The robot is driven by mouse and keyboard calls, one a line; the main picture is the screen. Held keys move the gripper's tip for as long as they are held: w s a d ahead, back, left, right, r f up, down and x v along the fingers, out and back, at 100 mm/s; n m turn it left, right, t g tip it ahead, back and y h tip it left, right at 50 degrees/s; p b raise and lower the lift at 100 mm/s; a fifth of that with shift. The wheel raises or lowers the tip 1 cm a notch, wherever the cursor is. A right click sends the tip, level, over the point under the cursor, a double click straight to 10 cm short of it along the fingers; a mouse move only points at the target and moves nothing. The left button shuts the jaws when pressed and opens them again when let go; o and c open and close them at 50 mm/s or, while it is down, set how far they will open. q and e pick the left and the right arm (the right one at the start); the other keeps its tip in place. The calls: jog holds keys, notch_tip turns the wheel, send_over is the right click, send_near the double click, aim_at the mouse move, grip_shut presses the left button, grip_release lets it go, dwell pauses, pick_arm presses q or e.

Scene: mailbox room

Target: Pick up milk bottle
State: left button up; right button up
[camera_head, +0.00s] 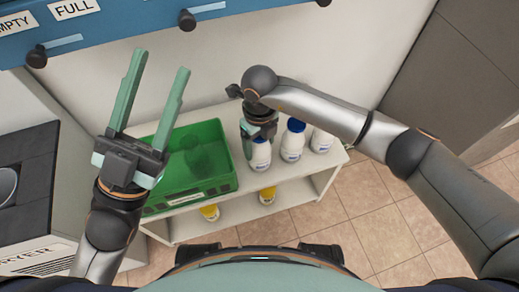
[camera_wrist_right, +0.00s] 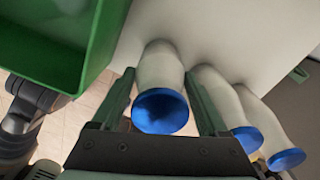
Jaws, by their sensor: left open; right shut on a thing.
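Three white milk bottles with blue caps stand in a row on top of the white shelf unit (camera_head: 331,167), right of the green crate. My right gripper (camera_head: 257,133) reaches down from above and is shut on the leftmost milk bottle (camera_head: 260,158). In the right wrist view that held bottle (camera_wrist_right: 159,68) sits upright between the two fingers, its blue cap towards the camera. The other two bottles, the middle one (camera_head: 291,142) and the right one (camera_head: 321,142), stand just to its right. My left gripper (camera_head: 160,64) is open and empty, raised at the left. I cannot tell whether the held bottle touches the shelf.
The green crate (camera_head: 190,192) stands close left of the held bottle; it also shows in the right wrist view (camera_wrist_right: 97,40). Yellow-capped bottles (camera_head: 267,195) stand on the lower shelf. A blue rack with knobs (camera_head: 187,20) hangs above. A dark-topped unit (camera_head: 30,160) is at left.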

grip_shut()
jog(key=shift+r, duration=0.1)
